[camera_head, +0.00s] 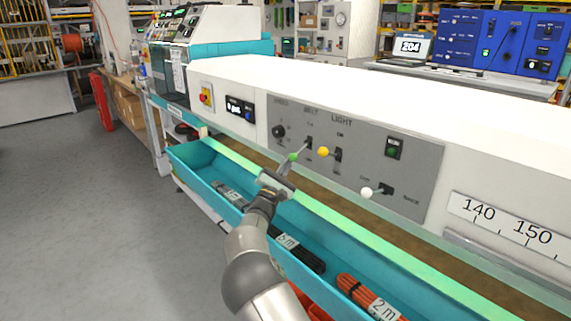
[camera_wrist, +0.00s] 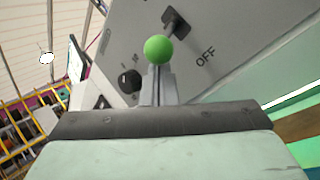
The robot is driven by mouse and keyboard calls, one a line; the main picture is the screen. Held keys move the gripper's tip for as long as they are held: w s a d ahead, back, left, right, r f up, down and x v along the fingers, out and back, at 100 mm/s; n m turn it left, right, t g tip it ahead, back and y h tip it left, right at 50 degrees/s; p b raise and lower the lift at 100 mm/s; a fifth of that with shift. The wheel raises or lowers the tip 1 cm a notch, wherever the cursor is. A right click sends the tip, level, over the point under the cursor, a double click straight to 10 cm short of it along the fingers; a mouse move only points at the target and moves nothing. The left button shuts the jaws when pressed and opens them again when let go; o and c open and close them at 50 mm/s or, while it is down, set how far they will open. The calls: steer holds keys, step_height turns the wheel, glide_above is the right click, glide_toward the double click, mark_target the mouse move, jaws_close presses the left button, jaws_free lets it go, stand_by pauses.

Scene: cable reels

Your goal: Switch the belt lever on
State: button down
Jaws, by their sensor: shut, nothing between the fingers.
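The belt lever has a green ball knob (camera_head: 294,157) and sits under the BELT label on the grey control panel (camera_head: 420,164). Its stem slants down and out from its slot (camera_head: 309,143), with the knob low, on the lower-label side. In the wrist view the green knob (camera_wrist: 158,50) is right at the fingertips, and the word OFF shows beside the lever's base (camera_wrist: 176,22). My gripper (camera_head: 289,169) is shut just below the knob, its fingers (camera_wrist: 159,80) together and empty. Whether the tips touch the knob I cannot tell.
A yellow-knobbed light lever (camera_head: 323,152) is close on the right, a white-knobbed lever (camera_head: 367,192) farther right. A black dial (camera_head: 279,131) is on the left. A teal trough (camera_head: 208,175) with cable bundles runs below the panel, under my arm.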

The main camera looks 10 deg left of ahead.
steer(key=shift+s+r, duration=0.15)
stand_by(0.3)
steer(key=shift+a+r+g, duration=0.1)
steer(key=shift+g, duration=0.2)
